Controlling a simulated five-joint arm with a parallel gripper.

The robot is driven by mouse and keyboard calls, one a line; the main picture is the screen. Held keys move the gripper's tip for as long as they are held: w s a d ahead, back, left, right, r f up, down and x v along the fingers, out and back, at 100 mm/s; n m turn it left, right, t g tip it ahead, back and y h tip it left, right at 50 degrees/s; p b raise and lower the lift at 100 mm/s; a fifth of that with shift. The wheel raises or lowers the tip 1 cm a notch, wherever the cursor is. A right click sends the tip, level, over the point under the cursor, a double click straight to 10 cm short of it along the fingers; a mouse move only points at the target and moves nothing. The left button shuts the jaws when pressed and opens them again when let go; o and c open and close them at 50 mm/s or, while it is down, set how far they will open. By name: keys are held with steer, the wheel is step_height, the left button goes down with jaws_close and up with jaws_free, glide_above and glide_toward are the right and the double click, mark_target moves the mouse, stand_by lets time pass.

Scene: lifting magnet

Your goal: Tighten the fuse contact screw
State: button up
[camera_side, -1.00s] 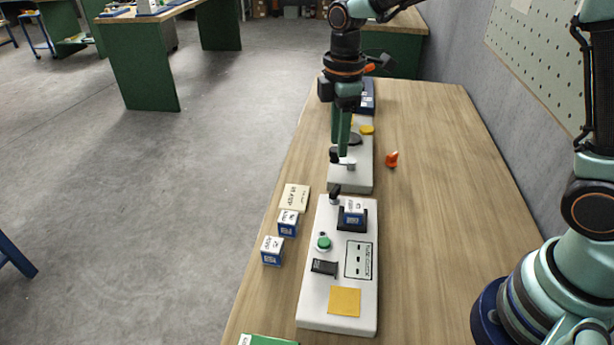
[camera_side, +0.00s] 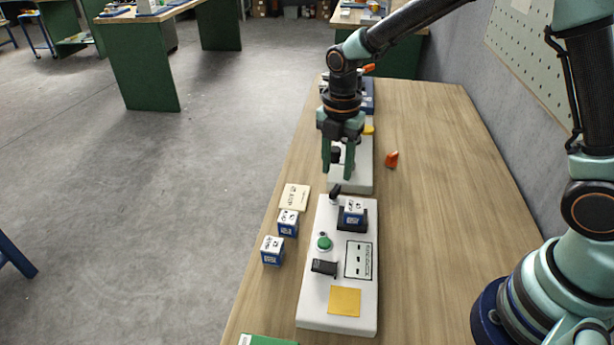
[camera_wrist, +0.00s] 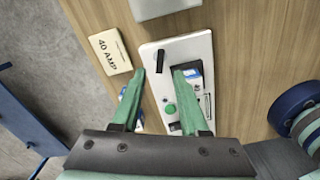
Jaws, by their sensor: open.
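My gripper (camera_side: 338,170) is open and empty, pointing down over the near part of the far white panel (camera_side: 352,184). In the wrist view its two fingertips (camera_wrist: 163,71) are spread above the near white panel (camera_wrist: 203,45), with a black lever (camera_wrist: 160,62) between them. That lever also shows at the far end of the near panel in the side view (camera_side: 335,192). Beside it, a blue-and-white fuse block (camera_side: 353,208) sits in a black holder (camera_side: 352,224). I cannot tell which part is the contact screw; my fingers cover some of the far panel.
The near panel also carries a green button (camera_side: 324,243), a black switch (camera_side: 324,267) and a yellow square (camera_side: 344,301). A "40 AMP" card (camera_wrist: 110,51) and two loose blue-and-white blocks (camera_side: 288,222) (camera_side: 272,250) lie left.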

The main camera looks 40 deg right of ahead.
mark_target(335, 189)
steer(key=shift+f, duration=2.75)
jaws_close()
